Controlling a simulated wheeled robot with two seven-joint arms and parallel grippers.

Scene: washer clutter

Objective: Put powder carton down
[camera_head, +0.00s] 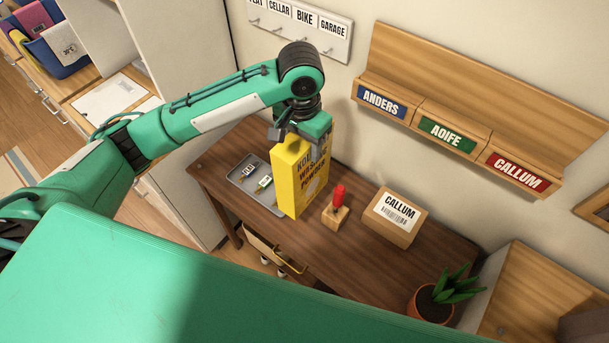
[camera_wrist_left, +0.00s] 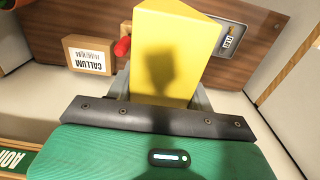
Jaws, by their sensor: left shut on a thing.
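The yellow powder carton (camera_head: 292,180) stands upright at the dark wooden table (camera_head: 345,255), between the grey tray and the red-handled stamp. I cannot tell whether its base touches the table. My left gripper (camera_head: 298,133) is at the carton's top, shut on it from above. In the left wrist view the carton (camera_wrist_left: 172,55) fills the middle, with the shadow of my gripper on its face. The gripper's fingers are mostly hidden there behind the palm edge and the carton. My right gripper does not show in either view.
A grey tray (camera_head: 241,179) with tagged keys lies left of the carton. A red-handled stamp (camera_head: 338,201) on a wooden block and a CALLUM parcel (camera_head: 394,219) are to the right. A potted plant (camera_head: 435,300) stands at the right end. Name-labelled wall slots (camera_head: 446,136) hang above.

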